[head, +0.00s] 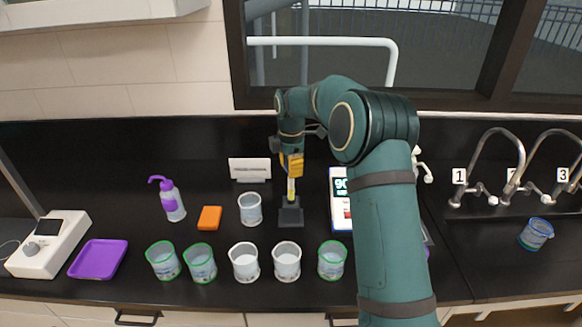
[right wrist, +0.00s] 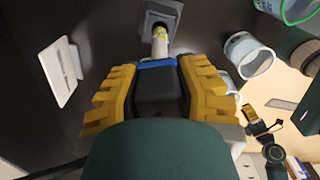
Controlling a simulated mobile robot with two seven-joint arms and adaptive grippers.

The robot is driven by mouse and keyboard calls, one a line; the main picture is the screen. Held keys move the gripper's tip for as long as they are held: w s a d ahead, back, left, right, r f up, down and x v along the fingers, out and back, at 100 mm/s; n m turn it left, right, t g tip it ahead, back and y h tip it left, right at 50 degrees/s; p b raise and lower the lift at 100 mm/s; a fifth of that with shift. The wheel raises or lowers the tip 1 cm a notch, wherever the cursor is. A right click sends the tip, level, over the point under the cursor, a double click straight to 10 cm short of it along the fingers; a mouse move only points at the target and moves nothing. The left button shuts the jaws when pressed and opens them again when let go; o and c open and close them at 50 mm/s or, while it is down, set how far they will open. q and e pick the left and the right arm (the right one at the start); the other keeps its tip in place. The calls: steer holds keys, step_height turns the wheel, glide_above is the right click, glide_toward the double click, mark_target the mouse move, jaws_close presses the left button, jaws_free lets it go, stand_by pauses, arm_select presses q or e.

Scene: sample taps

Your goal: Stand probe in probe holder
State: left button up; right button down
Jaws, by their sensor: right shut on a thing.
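The probe (head: 291,188) is pale with a yellow part and stands upright in my right gripper (head: 291,167). In the right wrist view the fingers of my right gripper (right wrist: 158,90) are shut around its body; its blue band (right wrist: 157,63) and pale tip end (right wrist: 160,42) stick out. The probe holder (head: 290,214), a dark grey block on the bench, is directly below the gripper. The probe's lower end meets the holder's opening (right wrist: 160,18); how deep it sits, I cannot tell. What looks like my left gripper (right wrist: 268,130) shows small in the right wrist view, its jaws unclear.
A clear beaker (head: 250,209) stands close left of the holder, and a meter (head: 340,200) close right, partly behind my arm. Several beakers line the front, including a white-rimmed one (head: 287,262). A white sign (head: 250,170) stands behind. Taps (head: 480,170) are at right.

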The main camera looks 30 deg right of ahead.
mark_target(291, 199)
steer(key=shift+f, duration=0.2)
stand_by(0.5)
steer(key=shift+f, duration=0.6)
steer(key=shift+f, duration=0.15)
steer(key=shift+f+b, duration=1.4)
steer(key=shift+f, duration=1.55)
jaws_free()
